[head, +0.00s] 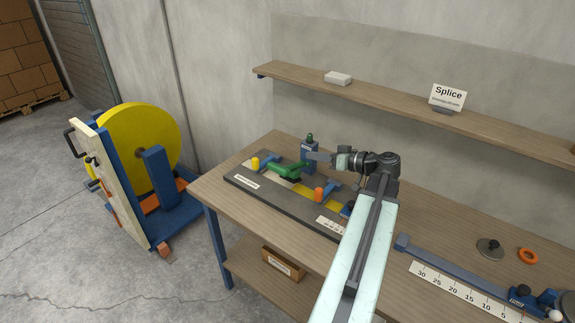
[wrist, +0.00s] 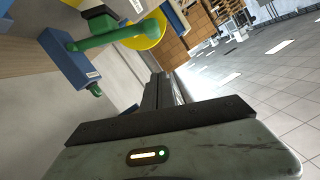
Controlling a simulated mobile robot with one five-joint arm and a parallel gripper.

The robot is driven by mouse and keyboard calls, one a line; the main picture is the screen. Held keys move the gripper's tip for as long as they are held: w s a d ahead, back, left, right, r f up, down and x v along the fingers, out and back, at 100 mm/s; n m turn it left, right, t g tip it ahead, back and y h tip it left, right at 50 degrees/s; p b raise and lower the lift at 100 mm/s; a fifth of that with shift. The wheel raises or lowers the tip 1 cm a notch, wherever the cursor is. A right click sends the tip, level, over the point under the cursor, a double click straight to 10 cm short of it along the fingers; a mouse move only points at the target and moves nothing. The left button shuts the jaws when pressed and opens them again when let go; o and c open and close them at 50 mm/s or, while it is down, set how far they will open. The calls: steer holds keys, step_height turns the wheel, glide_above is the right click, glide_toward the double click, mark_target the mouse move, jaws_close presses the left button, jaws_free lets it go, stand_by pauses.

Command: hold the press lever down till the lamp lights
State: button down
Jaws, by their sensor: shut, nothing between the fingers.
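A green press lever (head: 290,171) lies over the dark fixture board on the bench. In the wrist view the green lever (wrist: 112,36) reaches out from a blue block (wrist: 72,62). A small green lamp (head: 309,137) tops the blue post (head: 308,150); it also shows in the wrist view (wrist: 95,89). I cannot tell whether it is lit. My gripper (head: 310,155) is shut and empty, its fingers level and overlapping the blue post in the head view. In the wrist view the fingers (wrist: 158,80) are apart from the lever. Contact with the post cannot be told.
The fixture board (head: 245,181) also carries yellow and orange knobs (head: 319,193). A wooden shelf (head: 390,104) runs along the wall behind. A ruler (head: 460,290), a metal disc and an orange ring lie at the right. A yellow reel (head: 140,140) stands left of the bench.

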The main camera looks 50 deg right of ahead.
steer(key=b, duration=0.3)
glide_above(287, 169)
steer(key=d, duration=0.2)
step_height(287, 169, down, 3)
steer(key=shift+w+a+f+b, duration=0.1)
steer(key=shift+a+f+b, duration=0.25)
steer(key=shift+f+b, duration=0.25)
steer(key=shift+w+a+f+b, duration=0.1)
steer(key=shift+a+f+b, duration=0.25)
steer(key=shift+f+b, duration=0.25)
steer(key=shift+a+f+b, duration=0.25)
steer(key=shift+f+b, duration=0.1)
steer(key=shift+f, duration=0.05)
